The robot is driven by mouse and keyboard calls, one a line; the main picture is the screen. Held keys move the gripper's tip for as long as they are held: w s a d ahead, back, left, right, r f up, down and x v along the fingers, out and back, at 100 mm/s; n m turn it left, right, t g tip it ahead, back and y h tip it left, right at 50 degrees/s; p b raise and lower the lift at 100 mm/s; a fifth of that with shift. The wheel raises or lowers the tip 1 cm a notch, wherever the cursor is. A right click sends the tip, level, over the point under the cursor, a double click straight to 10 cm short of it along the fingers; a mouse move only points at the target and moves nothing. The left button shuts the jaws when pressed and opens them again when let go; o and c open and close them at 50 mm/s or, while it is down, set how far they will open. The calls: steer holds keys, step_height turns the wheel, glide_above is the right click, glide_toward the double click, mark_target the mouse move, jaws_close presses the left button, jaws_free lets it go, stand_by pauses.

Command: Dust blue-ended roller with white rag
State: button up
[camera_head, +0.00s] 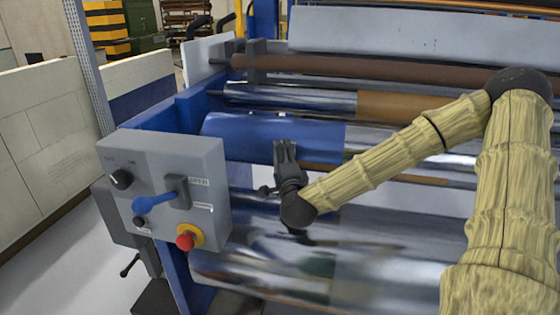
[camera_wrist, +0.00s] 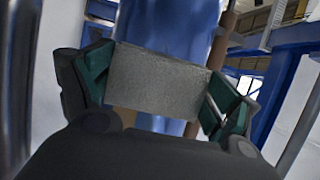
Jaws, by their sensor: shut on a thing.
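The blue-ended roller (camera_head: 240,135) lies across the machine, blue at its left end and shiny silver further right. My gripper (camera_head: 285,152) is at the blue end's lower front side, near where blue meets silver. In the wrist view the white rag (camera_wrist: 157,82), looking light grey and flat, is held between the two fingers of my gripper. The blue surface of the roller (camera_wrist: 168,25) shows behind it. I cannot tell whether the rag touches the roller. The rag cannot be made out clearly in the head view.
A grey control box (camera_head: 165,185) with a blue lever (camera_head: 153,202) and a red button (camera_head: 187,240) stands left of my gripper. A large shiny roller (camera_head: 300,265) lies below, and a brown roller (camera_head: 400,70) runs behind. Blue frame parts border the rollers at left.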

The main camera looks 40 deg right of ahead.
mark_target(268, 153)
steer(key=shift+w+a+f+b, duration=0.1)
steer(key=shift+w+a+b, duration=0.25)
steer(key=shift+w+b, duration=0.2)
steer(key=shift+w+a+r+b, duration=0.2)
steer(key=shift+w+a+b, duration=0.55)
steer(key=shift+w, duration=0.3)
steer(key=shift+c, duration=0.3)
steer(key=shift+a, duration=0.15)
steer(key=shift+s+a+f, duration=0.15)
steer(key=shift+s+a, duration=0.15)
steer(key=shift+a, duration=0.15)
steer(key=shift+s+a+b, duration=0.65)
steer(key=shift+s+a, duration=0.95)
steer(key=shift+a, duration=0.15)
steer(key=shift+s+a+b, duration=0.5)
steer(key=shift+s+a, duration=0.5)
steer(key=shift+a, duration=0.15)
